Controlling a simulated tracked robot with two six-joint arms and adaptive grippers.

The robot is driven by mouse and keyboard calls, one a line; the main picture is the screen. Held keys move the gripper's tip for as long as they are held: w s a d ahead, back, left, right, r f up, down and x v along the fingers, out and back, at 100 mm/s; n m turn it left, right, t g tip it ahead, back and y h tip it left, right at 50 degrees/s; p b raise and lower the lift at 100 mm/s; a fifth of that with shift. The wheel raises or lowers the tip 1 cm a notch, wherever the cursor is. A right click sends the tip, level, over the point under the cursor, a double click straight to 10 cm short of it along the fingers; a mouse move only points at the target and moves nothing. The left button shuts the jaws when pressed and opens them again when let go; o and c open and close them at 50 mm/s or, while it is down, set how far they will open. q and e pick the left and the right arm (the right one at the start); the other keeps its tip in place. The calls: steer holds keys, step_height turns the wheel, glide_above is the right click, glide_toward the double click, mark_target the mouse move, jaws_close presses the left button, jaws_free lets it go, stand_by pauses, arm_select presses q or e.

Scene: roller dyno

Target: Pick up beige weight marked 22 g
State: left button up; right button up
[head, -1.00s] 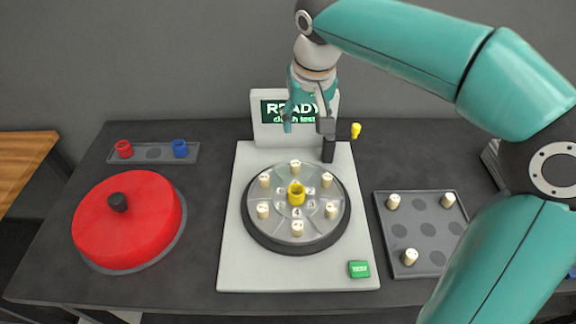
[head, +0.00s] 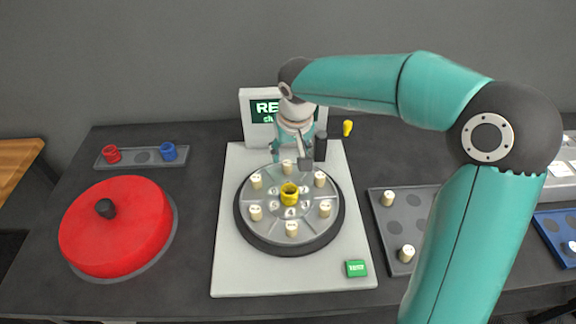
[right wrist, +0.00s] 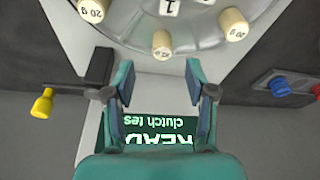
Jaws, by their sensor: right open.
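Several beige weights stand upright around a grey round disc (head: 290,250). My right gripper (head: 290,160) is open and empty over the disc's back edge, pointing down. The back weight (head: 287,167) is nearest it; in the right wrist view this weight (right wrist: 161,44) stands just beyond the open fingers (right wrist: 158,72), between their lines, and its mark is too small to read. The left weight (right wrist: 95,9) and right weight (right wrist: 233,22) there seem to read 20 g. I cannot make out a 22 g mark on any weight. My left gripper is not in view.
Behind are the READY screen (head: 262,110) and a dark post (head: 320,146). A grey tray (head: 376,222) with beige weights is at right, partly behind my arm. A red round lid (head: 120,235) lies at left.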

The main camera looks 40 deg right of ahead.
mark_target(288, 164)
steer(key=x, duration=0.2)
steer(key=p+x, duration=0.1)
steer(key=x, duration=0.2)
steer(key=shift+s+a+f, duration=0.1)
steer(key=shift+s+a, duration=0.05)
steer(key=shift+s, duration=0.05)
steer(key=c, duration=1)
